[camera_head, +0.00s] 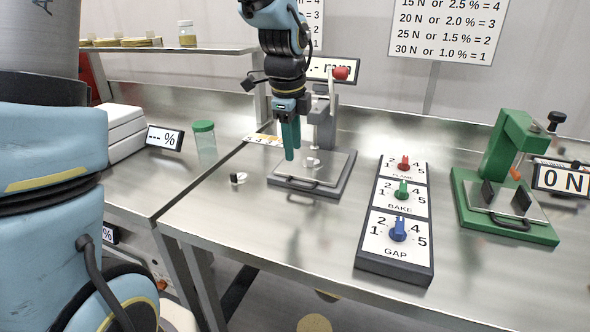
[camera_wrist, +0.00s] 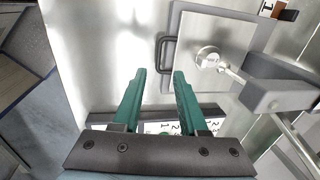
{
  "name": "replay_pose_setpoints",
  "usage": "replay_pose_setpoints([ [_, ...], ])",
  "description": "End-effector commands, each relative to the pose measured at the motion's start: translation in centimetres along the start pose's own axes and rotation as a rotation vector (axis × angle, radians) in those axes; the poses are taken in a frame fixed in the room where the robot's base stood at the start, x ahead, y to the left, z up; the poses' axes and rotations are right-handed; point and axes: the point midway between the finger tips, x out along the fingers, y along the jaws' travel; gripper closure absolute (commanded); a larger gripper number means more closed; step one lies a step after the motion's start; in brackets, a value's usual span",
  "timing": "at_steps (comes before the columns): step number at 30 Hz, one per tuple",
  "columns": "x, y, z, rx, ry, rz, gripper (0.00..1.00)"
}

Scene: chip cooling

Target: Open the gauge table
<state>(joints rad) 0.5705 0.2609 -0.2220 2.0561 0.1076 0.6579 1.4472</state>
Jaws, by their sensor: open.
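The gauge (camera_head: 325,120) is a grey stand with a red knob and a display ending in "mm". Its gauge table (camera_head: 335,165) is a flat metal plate in a dark base, with a dark bar handle (camera_head: 297,187) along its front edge. In the wrist view the table (camera_wrist: 195,85) shows under a round silver foot, with the handle (camera_wrist: 162,53) beyond my fingertips. My gripper (camera_head: 292,152) points down above the table's left part. In the wrist view my gripper (camera_wrist: 159,75) is open and empty, apart from the handle.
A dial panel (camera_head: 395,262) with red, green and blue knobs lies to the right. A green press (camera_head: 510,190) stands farther right. A green-lidded jar (camera_head: 205,140) stands left, and a small black-and-white item (camera_head: 238,178) lies nearby. The bench front is clear.

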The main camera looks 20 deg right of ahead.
Motion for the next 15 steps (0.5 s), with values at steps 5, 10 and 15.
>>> replay_pose_setpoints([
  [5, 3.0, 0.1, 0.0, -0.004, 0.001, 0.006, 0.58],
  [10, 6.2, 0.2, 0.1, -0.005, 0.000, 0.006, 0.58],
  [15, 8.6, 0.1, 0.1, -0.007, 0.000, 0.004, 0.58],
])
